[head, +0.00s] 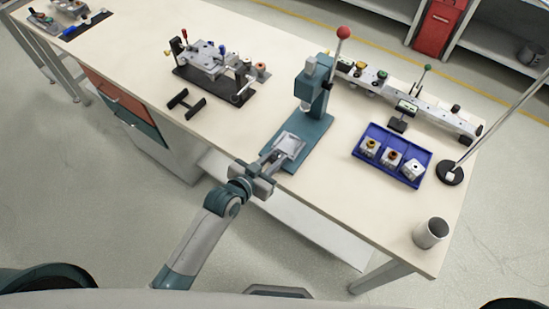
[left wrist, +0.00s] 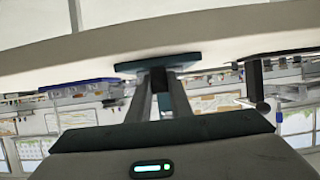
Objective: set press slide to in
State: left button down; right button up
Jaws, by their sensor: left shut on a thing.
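The press (head: 315,85) is a teal stand on the workbench with a red-ball lever (head: 343,32). Its slide, a light grey plate (head: 290,144), sits on the front part of the teal base, out in front of the press column. My left gripper (head: 272,159) is at the slide's near edge and shut on its front part. In the left wrist view, the two fingers (left wrist: 158,98) reach to a dark piece just below a teal plate (left wrist: 158,64), with the contact partly hidden. My right gripper is not in view.
A blue tray (head: 372,179) with several small blocks stands right of the press. A grey cup (head: 430,233) is near the right corner. A fixture (head: 212,65) and a black bracket (head: 186,104) lie left. A long rail (head: 410,100) is behind. Bare bench lies between.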

aim_at(294, 136)
pick_arm(q)
jog(key=w+d, duration=0.1)
jog(key=w, duration=0.1)
jog(key=w+d, duration=0.1)
jog(key=w, duration=0.2)
jog(key=w+d+b, duration=0.1)
jog(key=w+d, duration=0.1)
jog(key=shift+w+d, duration=0.1)
jog(key=shift+w, duration=0.05)
jog(key=shift+w+d, duration=0.1)
jog(key=shift+w, duration=0.05)
jog(key=shift+r, duration=0.1)
jog(key=c, duration=1.9)
grip_release()
jog(key=o, duration=0.3)
jog(key=shift+w+d, duration=0.1)
jog(key=shift+w, duration=0.05)
jog(key=b+v, duration=0.3)
jog(key=v, duration=1.4)
